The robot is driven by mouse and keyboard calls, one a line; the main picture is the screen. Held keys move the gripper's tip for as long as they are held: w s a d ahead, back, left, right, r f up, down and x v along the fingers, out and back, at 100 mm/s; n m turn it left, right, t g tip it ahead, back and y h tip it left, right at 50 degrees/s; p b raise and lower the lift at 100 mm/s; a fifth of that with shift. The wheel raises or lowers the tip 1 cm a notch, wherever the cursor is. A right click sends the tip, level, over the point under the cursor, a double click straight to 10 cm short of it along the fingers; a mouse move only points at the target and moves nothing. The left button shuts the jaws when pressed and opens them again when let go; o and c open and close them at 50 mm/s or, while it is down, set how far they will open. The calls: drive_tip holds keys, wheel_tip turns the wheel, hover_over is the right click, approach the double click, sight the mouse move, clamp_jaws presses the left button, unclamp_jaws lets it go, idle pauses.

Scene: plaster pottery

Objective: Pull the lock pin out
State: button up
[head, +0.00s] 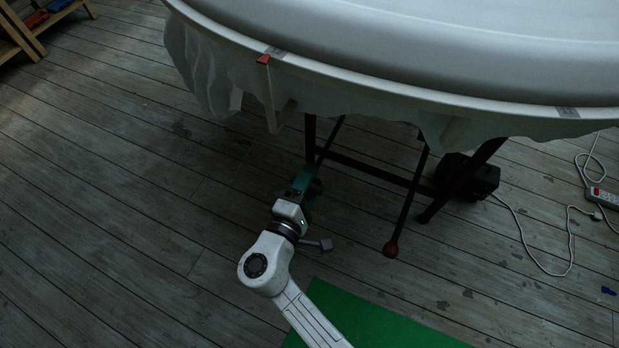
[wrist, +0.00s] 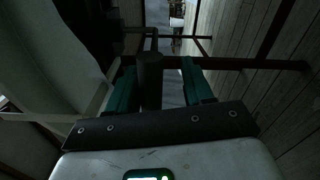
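My gripper (head: 303,178) is low under the edge of a large round table, beside its dark metal stand (head: 360,170). In the wrist view my gripper (wrist: 159,66) has its two teal fingers apart. A dark upright cylinder (wrist: 149,80) shows between them, closer to the left finger, with a visible gap to the right finger. It may be the lock pin, but the dim light leaves this unsure. In the head view no pin can be made out; my gripper and the shadow cover that spot.
The white round table (head: 420,40) overhangs, with a pale cloth (head: 205,70) hanging below. A black box (head: 468,175) and cables lie further right. A green mat (head: 370,320) is in front; the left floor is clear.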

drive_tip(key=shift+r, duration=0.1)
drive_tip(key=shift+s+a, duration=0.15)
drive_tip(key=shift+s, duration=0.1)
drive_tip(key=p+v, duration=0.1)
drive_tip(key=v, duration=0.9)
drive_tip(key=shift+s, duration=0.1)
